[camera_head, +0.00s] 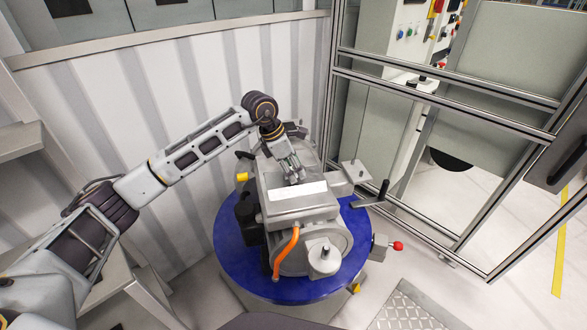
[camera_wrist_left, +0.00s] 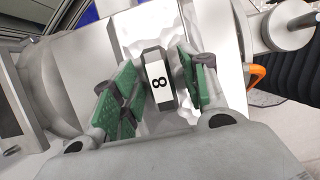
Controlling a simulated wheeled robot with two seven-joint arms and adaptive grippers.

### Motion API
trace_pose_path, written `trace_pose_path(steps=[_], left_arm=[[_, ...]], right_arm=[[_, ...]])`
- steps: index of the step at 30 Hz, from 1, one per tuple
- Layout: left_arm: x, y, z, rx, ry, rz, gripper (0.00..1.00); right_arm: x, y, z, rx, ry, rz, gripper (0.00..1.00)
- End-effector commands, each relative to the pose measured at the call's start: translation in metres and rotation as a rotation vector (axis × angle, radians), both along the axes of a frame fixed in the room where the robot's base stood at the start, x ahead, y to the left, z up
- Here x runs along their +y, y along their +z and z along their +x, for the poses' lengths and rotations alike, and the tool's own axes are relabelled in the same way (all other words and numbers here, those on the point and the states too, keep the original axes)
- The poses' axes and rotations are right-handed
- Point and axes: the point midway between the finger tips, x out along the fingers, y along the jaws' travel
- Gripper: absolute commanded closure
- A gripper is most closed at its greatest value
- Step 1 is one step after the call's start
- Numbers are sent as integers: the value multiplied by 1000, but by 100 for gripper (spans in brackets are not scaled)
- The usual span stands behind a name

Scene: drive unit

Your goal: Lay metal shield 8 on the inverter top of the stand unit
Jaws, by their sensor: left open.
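The metal shield 8 (camera_wrist_left: 185,25) is a shiny, crumpled-looking sheet on the grey inverter top (camera_wrist_left: 222,60), with a dark block bearing a white "8" label (camera_wrist_left: 158,82). The stand unit (camera_head: 305,210) is a grey drive unit on a round blue turntable. My left gripper (camera_head: 293,174) reaches down over its top from the left. In the left wrist view its green finger pads (camera_wrist_left: 154,90) are open on either side of the labelled block, with small gaps visible. My right gripper is not in view.
The blue turntable (camera_head: 228,240) carries an orange cable (camera_head: 286,250) and a clamp with a black handle (camera_head: 383,190). A red knob (camera_head: 398,246) sticks out at right. A metal frame fence (camera_head: 440,100) stands right, a white corrugated wall (camera_head: 100,100) behind.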

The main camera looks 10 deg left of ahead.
Motion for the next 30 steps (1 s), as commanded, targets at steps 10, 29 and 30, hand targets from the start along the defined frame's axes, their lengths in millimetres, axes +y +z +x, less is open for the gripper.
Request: trace_pose_path(steps=[10,29,30], left_arm=[[3,10,0,-2,1,0,56],[32,90,-16,-2,1,1,56],[34,94,-16,-2,1,1,56]], right_arm=[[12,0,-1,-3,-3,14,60],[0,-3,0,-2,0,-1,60],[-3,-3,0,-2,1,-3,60]])
